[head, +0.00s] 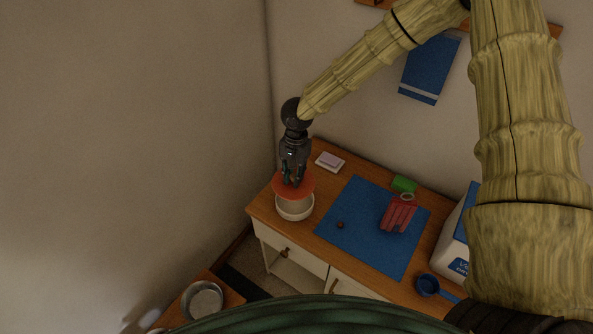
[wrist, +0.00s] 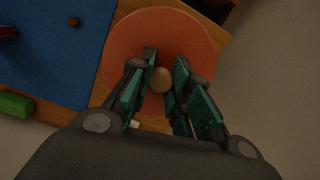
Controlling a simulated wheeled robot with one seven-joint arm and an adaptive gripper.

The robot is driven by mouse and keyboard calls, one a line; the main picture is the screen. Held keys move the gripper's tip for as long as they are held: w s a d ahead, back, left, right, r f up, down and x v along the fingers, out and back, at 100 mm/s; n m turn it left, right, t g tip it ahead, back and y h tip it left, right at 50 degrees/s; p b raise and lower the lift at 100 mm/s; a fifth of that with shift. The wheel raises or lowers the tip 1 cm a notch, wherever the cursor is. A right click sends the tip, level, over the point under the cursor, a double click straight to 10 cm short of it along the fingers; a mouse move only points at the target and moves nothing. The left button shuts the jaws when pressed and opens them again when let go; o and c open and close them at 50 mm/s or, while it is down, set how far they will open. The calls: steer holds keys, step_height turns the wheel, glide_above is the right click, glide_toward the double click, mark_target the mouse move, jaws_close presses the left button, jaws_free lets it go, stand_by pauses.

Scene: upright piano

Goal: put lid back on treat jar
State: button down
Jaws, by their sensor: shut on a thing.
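The orange-red lid (head: 301,187) is a round disc with a pale round knob. My gripper (head: 292,182) points down and is shut on the lid's knob. In the wrist view the lid (wrist: 193,33) spreads out beneath my gripper (wrist: 158,88), with the knob (wrist: 161,80) between the fingers. The white treat jar (head: 295,209) stands at the left end of the wooden cabinet top. The lid is over the jar's back part in the head view; I cannot tell whether they touch. The jar is hidden under the lid in the wrist view.
A blue mat (head: 365,243) lies to the right of the jar, with a small brown ball (head: 340,225) and a red item (head: 398,214) on it. A green block (head: 404,184), a pale soap-like block (head: 329,161) and a blue scoop (head: 428,285) are nearby. The wall is close behind.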

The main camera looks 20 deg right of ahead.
steer(key=shift+w+d+f+m+p, duration=0.15)
steer(key=shift+f+m, duration=0.4)
steer(key=shift+f, duration=0.1)
steer(key=shift+w+d+f+m+p, duration=0.1)
steer(key=shift+d+f+m+p, duration=0.05)
steer(key=shift+f+m, duration=0.45)
step_height(320, 180, down, 4)
steer(key=b, duration=0.4)
steer(key=shift+f, duration=1.1)
steer(key=shift+p, duration=0.5)
steer(key=shift+f+p, duration=0.2)
steer(key=shift+p, duration=0.35)
stand_by(1.7)
steer(key=c, duration=1.3)
jaws_free()
steer(key=shift+o, duration=0.5)
